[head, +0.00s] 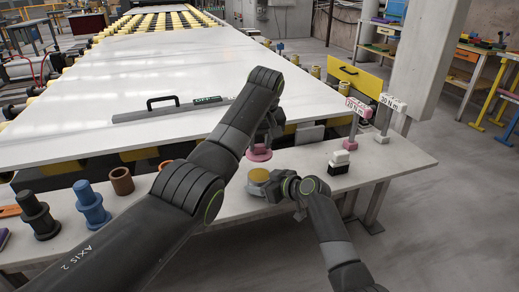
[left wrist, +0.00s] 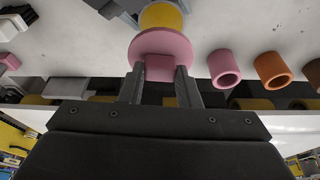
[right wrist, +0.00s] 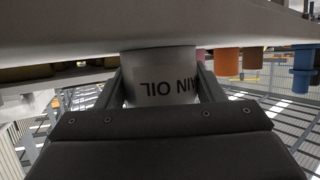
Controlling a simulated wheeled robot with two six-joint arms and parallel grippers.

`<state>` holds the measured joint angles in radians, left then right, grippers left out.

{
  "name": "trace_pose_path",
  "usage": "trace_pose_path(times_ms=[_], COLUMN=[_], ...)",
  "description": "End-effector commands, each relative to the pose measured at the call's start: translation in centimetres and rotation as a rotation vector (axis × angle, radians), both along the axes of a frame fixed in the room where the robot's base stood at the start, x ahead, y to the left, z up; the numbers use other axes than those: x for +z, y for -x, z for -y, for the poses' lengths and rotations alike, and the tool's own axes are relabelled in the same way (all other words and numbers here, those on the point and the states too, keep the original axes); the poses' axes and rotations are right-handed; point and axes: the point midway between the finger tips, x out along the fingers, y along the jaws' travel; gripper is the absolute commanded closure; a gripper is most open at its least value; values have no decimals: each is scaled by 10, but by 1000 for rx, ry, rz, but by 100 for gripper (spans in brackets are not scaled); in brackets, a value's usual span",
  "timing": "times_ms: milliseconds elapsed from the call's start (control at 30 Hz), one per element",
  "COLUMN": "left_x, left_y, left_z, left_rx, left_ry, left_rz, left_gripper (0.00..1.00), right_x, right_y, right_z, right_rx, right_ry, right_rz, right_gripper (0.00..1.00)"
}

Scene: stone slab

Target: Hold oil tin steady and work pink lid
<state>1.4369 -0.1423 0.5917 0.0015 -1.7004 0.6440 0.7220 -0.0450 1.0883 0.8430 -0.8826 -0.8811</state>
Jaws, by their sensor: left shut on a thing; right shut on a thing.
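The pink lid (head: 259,153) is a round disc held by my left gripper (head: 264,143), above and apart from the tin. In the left wrist view the fingers (left wrist: 160,74) are shut on the lid's pink grip, with the disc (left wrist: 160,45) just beyond. The oil tin (head: 250,188) stands upright on the front ledge, with its yellow top (head: 258,175) uncovered. My right gripper (head: 276,187) is shut on its side from the right. In the right wrist view its fingers (right wrist: 161,84) flank the grey tin (right wrist: 160,62), whose lettering is upside down and partly hidden.
A black and white block (head: 339,161) stands to the right, near two torque tools (head: 354,120). The pale slab (head: 180,85) lies behind.

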Motion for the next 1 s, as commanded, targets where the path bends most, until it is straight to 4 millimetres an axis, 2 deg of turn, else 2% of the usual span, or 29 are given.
trace_pose_path(times_ms=[133,400,433,600,1000], left_x=[8,9,9,9,9], left_y=[0,0,0,0,0], left_z=[0,0,0,0,0], left_rx=[0,0,0,0,0], left_ry=[1,1,0,0,0], left_rz=[1,0,0,0,0], left_gripper=[98,98,98,98,98], right_x=[0,0,0,0,1], right_y=[0,0,0,0,3], right_z=[0,0,0,0,4], right_rx=[0,0,0,0,-1], right_ry=[1,1,1,1,0], right_rz=[-1,-1,-1,-1,0], right_gripper=[79,79,34,13,13])
